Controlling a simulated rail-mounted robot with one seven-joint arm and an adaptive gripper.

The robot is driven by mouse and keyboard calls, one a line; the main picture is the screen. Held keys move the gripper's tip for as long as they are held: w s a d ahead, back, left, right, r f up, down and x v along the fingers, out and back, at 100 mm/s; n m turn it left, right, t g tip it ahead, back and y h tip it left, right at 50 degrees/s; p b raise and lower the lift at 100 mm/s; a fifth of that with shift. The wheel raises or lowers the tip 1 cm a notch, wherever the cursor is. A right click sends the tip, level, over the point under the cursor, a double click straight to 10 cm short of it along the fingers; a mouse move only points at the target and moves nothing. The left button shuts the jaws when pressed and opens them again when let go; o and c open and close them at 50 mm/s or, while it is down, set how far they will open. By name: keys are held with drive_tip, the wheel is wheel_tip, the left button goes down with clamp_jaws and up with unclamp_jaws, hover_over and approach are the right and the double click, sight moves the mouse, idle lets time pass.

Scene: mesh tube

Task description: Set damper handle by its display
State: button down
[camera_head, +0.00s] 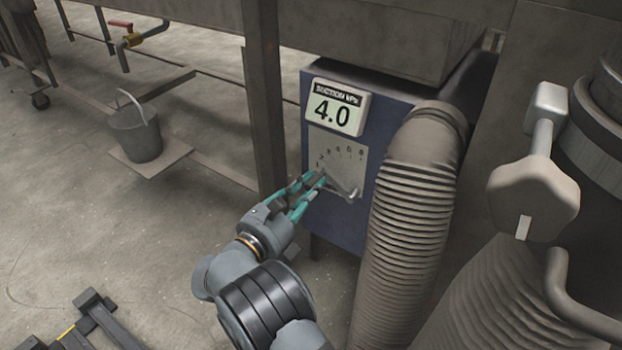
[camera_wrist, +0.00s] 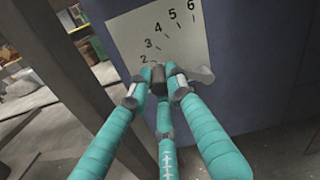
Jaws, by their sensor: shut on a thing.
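The damper handle (camera_head: 347,191) sits on a pale scale plate (camera_head: 352,165) on the front of a blue box. It also shows in the wrist view (camera_wrist: 203,75), partly hidden behind my fingers. My gripper (camera_head: 318,178) is shut on the handle's dark end (camera_wrist: 158,73), with teal fingers around it. In the wrist view, the held end lies near the 2 and 3 marks on the plate (camera_wrist: 130,27); the exact mark is covered. The display (camera_head: 337,107) above the plate is labelled suction kPa and reads 4.0.
A ribbed grey hose (camera_head: 407,235) runs down the box's right side. A steel post (camera_head: 264,95) stands close on the left. A bucket (camera_head: 135,132) sits on a low board farther left. The floor left of my arm is mostly open.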

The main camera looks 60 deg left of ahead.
drive_tip(key=shift+s, duration=0.1)
drive_tip(key=c, duration=1.6)
unclamp_jaws()
drive_tip(key=v, duration=1.2)
idle(0.7)
